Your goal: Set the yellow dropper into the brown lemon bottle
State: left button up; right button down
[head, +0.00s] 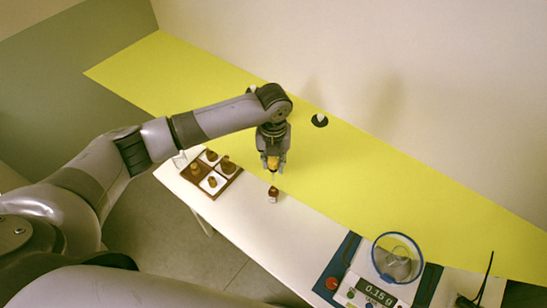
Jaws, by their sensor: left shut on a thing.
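My left gripper (273,154) points down over the table and is shut on the yellow dropper (273,163). The dropper's yellow-orange top shows between the fingers, and its thin tip points down. A small brown bottle (272,196) with a pale label stands upright on the white table strip, just below the dropper in the picture. The dropper appears apart from the bottle and above it; the exact gap is hard to judge. The label is too small to read. My right gripper is not in view.
A divided brown tray (229,186) with several brown-topped pieces stands left of the bottle. A dark round object (320,120) lies behind on the yellow surface (370,170).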

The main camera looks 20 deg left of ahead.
pick_arm(q)
jog(key=shift+w+f, duration=0.1)
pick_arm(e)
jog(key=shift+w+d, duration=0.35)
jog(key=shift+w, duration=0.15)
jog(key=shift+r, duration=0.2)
